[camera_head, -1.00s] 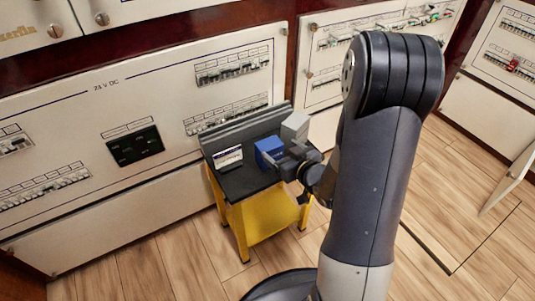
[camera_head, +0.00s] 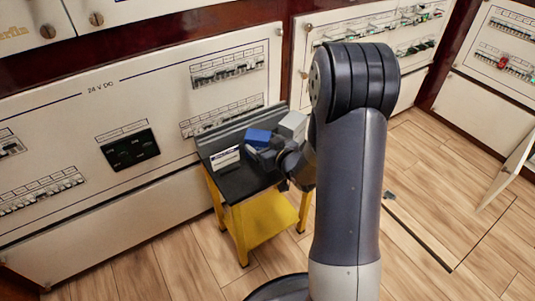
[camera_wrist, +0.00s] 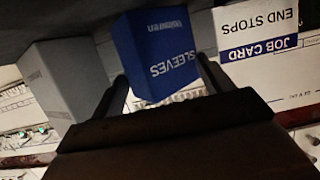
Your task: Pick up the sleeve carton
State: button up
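The sleeve carton is a blue box (camera_head: 258,137) at the black-topped yellow stand, in front of the grey rail at its back. In the wrist view the carton (camera_wrist: 157,55) fills the space between the two dark fingers, its "SLEEVES" label upside down. My gripper (camera_wrist: 165,88) has a finger against each side of it and looks shut on it. In the head view my gripper (camera_head: 264,156) is at the carton's near side, and the carton sits tilted. Its underside is hidden, so clearance from the top cannot be told.
The yellow stand (camera_head: 262,222) is against white breaker panels (camera_head: 75,120). Wood floor (camera_head: 430,190) is open at right.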

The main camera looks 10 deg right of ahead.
jog(key=c, duration=1)
